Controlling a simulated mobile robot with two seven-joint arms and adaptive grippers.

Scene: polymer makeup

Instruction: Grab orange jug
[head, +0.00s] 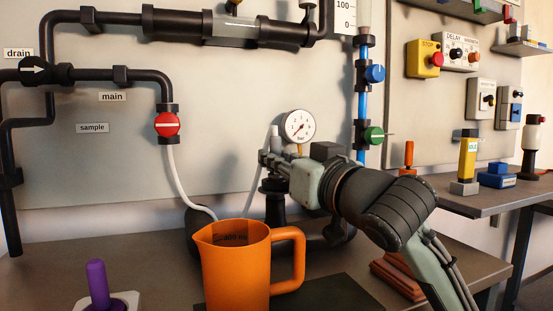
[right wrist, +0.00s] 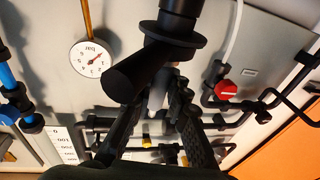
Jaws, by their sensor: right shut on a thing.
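The orange jug (head: 235,270) stands upright at the front of the bench in the head view, its spout to the left and its handle to the right. Its base is cut off by the picture's lower edge. My right gripper (head: 268,160) is behind and above the jug, apart from it. It is shut on a black tap fitting (head: 273,187); the fitting also shows in the right wrist view (right wrist: 150,68), between and in front of the fingers (right wrist: 166,95). Exactly which part is clasped is partly hidden. My left gripper is not in view.
A purple-handled object (head: 97,285) stands left of the jug. A pressure gauge (head: 298,127) is close behind my right gripper. A red valve (head: 166,125) and black pipes line the panel. Reddish-brown blocks (head: 397,275) lie under my right arm. Bench is bare between purple handle and jug.

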